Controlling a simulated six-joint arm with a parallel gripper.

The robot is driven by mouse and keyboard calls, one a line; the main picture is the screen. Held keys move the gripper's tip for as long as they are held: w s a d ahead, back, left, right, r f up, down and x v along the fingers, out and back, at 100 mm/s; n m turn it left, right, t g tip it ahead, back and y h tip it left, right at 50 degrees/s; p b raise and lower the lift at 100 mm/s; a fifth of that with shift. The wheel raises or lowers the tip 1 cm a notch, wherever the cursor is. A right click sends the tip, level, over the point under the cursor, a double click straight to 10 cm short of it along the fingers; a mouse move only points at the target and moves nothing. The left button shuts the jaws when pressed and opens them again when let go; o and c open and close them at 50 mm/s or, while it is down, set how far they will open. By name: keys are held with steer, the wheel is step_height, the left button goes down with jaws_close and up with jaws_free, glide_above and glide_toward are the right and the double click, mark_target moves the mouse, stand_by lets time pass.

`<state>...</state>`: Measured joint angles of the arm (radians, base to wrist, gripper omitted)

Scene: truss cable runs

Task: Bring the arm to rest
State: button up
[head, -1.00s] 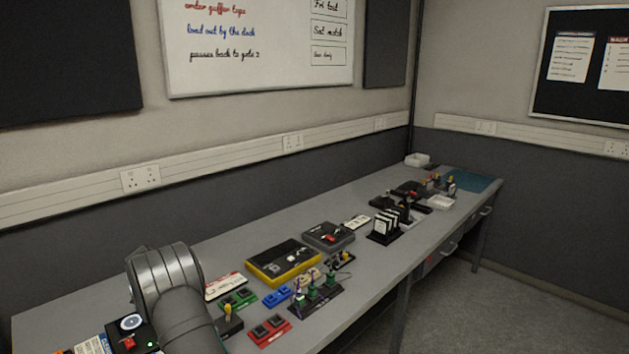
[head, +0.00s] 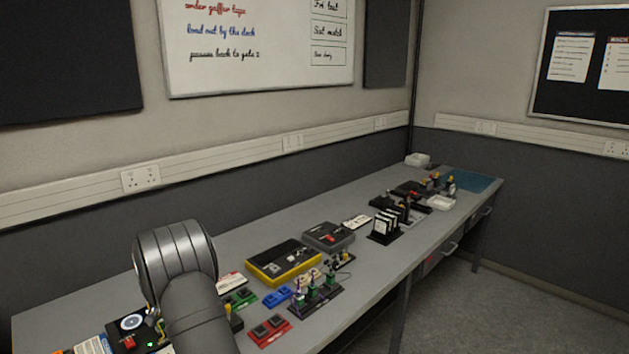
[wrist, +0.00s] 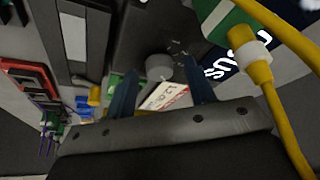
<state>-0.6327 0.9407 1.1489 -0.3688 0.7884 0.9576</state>
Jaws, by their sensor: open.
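My gripper (wrist: 165,82) shows in the wrist view with its two dark blue fingers apart. A white and red card (wrist: 167,97) shows between the fingers, seemingly beyond them and not gripped. My gripper is not visible in the head view, where only grey links of my arm show at the lower left, over the bench (head: 240,334). A yellow cable (wrist: 272,110) with a white collar and green plug runs close on the right of the wrist view. I cannot tell whether it touches my gripper.
The bench holds a yellow-edged black case (head: 284,263), a grey case (head: 328,236), a red block (head: 269,331), blue blocks (head: 277,298) and a black rack (head: 384,230). A device with a round dial (head: 132,322) sits left of my arm. The front right bench strip is clear.

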steer(key=shift+d+n+y, duration=0.1)
steer(key=shift+n+y, duration=0.3)
steer(key=shift+n, duration=0.9)
steer(key=shift+r, duration=0.15)
steer(key=s+d+r+n+y, duration=0.1)
steer(key=s+d+r+n, duration=0.15)
steer(key=r, duration=0.55)
steer(key=s+d+r+n+y, duration=0.1)
steer(key=s+d+r+n, duration=0.2)
steer(key=r, duration=0.5)
steer(key=shift+n+g, duration=0.35)
steer(key=shift+g, duration=0.15)
steer(key=x, duration=0.6)
steer(key=a+x, duration=0.1)
steer(key=x, duration=1.1)
steer(key=shift+w+a+r, duration=0.15)
steer(key=shift+a+r, duration=0.05)
steer(key=shift+r, duration=0.05)
steer(key=c, duration=1)
